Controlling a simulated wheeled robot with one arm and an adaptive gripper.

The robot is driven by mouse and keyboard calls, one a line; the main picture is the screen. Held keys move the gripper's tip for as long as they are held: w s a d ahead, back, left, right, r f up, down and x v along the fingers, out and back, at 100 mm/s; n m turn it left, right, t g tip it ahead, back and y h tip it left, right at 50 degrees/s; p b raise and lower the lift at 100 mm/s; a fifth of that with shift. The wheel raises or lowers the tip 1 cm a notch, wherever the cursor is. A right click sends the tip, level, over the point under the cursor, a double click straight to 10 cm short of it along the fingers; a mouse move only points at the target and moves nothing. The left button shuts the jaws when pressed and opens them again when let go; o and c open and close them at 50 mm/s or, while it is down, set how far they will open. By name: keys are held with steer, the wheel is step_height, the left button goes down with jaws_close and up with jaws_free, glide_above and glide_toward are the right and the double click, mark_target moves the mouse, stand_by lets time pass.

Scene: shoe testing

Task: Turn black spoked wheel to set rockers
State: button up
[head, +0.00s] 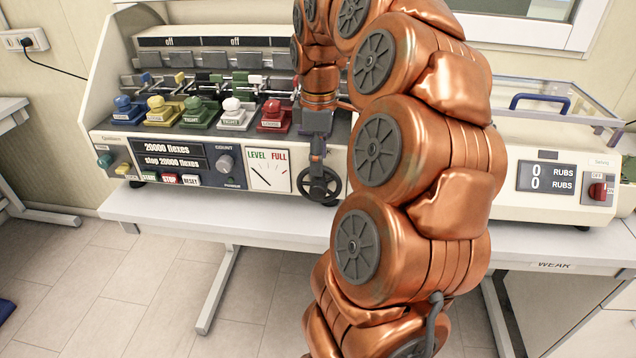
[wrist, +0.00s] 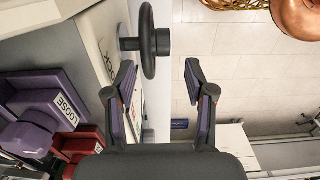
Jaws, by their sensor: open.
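The black spoked wheel (head: 319,187) sticks out from the front of the flexing machine (head: 205,172), right of the LEVEL/FULL dial (head: 267,170). My gripper (head: 317,158) points down at it from above; in the head view its fingers overlap the wheel's top. In the wrist view the wheel (wrist: 149,40) shows edge-on, and the near end of its rim lies between the two open fingertips (wrist: 160,76), closer to the left one. I see no contact with the rim. The rockers (head: 215,108) sit behind coloured blocks, partly hidden by my arm.
A purple block labelled LOOSE (wrist: 62,104) and a red block (wrist: 80,145) stand close on the left in the wrist view. A second machine with a RUBS display (head: 545,178) stands at right. Open floor (head: 265,290) lies before the table.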

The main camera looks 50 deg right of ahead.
mark_target(313, 184)
steer(key=shift+f+p, duration=0.85)
steer(key=shift+f, duration=2.7)
steer(key=shift+c, duration=0.4)
steer(key=c, duration=0.9)
steer(key=shift+f, duration=0.1)
steer(key=shift+a+g, duration=0.1)
steer(key=shift+g, duration=0.2)
steer(key=shift+w+a+f+g+h+b, duration=0.1)
steer(key=shift+f+g+h+b, duration=0.05)
steer(key=shift+g+h+b, duration=0.45)
steer(key=shift+o, duration=0.2)
steer(key=shift+w+a+g+h, duration=0.15)
steer(key=shift+g+h, duration=0.85)
steer(key=shift+g, duration=0.5)
